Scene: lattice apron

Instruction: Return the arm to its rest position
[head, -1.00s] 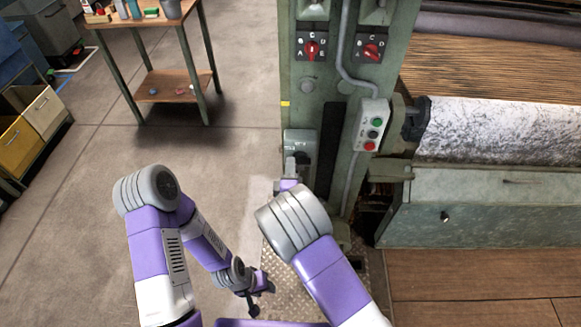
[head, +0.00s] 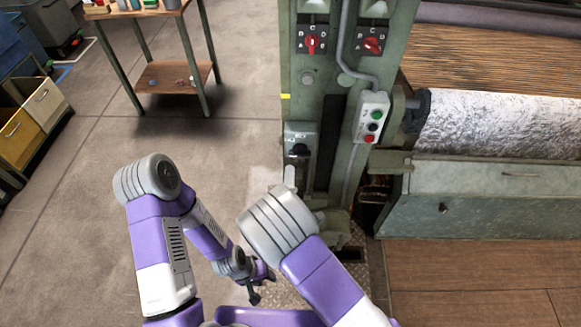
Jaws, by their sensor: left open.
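My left gripper (head: 257,290) is dark and small in the lower middle of the head view. It is open, with nothing seen between its fingers, low over the floor beside the machine. My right arm comes in from the lower right and bends at a large grey joint (head: 277,226). The grey tip of my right gripper (head: 290,178) shows just above that joint, below a grey switch box (head: 299,136) with a black handle. It appears apart from the box. The joint hides most of this gripper, so its fingers cannot be made out.
The green machine column (head: 335,120) carries two red selector knobs (head: 312,44) and a push-button box (head: 373,117). A white fabric roll (head: 495,124) lies to the right. A wooden table (head: 165,75) and yellow bins (head: 18,138) stand at left. Open floor lies between.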

